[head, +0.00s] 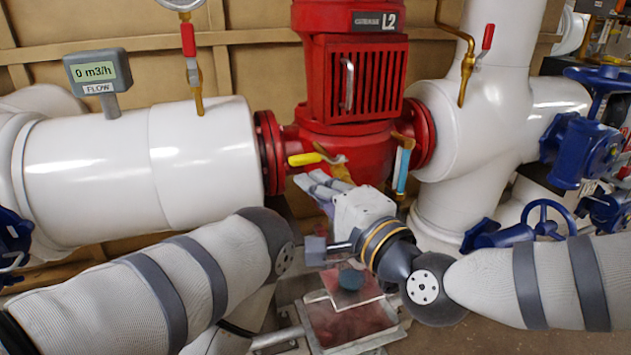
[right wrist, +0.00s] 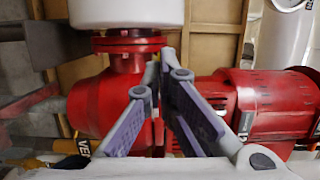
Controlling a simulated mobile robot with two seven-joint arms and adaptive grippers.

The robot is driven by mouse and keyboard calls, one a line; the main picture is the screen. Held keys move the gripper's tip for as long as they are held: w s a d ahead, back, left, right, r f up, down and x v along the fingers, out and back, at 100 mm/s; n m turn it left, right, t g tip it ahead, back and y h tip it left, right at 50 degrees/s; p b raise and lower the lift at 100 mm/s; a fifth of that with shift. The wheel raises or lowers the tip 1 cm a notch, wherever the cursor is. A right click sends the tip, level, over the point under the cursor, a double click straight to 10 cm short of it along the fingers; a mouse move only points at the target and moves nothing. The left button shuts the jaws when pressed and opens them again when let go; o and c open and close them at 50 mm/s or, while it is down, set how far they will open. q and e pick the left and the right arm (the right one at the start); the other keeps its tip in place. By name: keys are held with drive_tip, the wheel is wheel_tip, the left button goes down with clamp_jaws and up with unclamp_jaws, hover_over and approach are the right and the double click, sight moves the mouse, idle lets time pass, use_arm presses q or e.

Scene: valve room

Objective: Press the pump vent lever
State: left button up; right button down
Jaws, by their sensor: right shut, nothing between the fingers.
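The yellow vent lever (head: 306,159) sticks out to the left from a brass valve low on the front of the red pump (head: 345,140). In the right wrist view the lever (right wrist: 65,146) shows at the lower left, with "VE" readable on it, partly hidden by my gripper. My right gripper (head: 308,182) is shut and empty, just below the lever in the head view. Its fingers (right wrist: 159,72) meet in front of the pump body in the wrist view. I cannot tell whether it touches the lever. My left arm comes in from the left; its gripper is not clearly visible.
A blue-handled valve (head: 403,170) hangs right of the yellow lever. White pipes (head: 190,155) flank the pump. A flow display (head: 97,75) reads 0 m3/h. Red-handled valves (head: 190,60) sit above, and blue handwheel valves (head: 580,150) stand at the right.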

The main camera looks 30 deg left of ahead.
use_arm(q)
drive_tip(key=w+r+t+p, duration=0.1)
drive_tip(key=w+r+p, duration=0.2)
drive_tip(key=w+r, duration=0.1)
drive_tip(key=shift+w+r+t, duration=0.25)
drive_tip(key=shift+t, duration=0.15)
use_arm(e)
drive_tip(key=s+d, duration=0.1)
drive_tip(key=s, duration=0.8)
drive_tip(key=shift+s, duration=0.35)
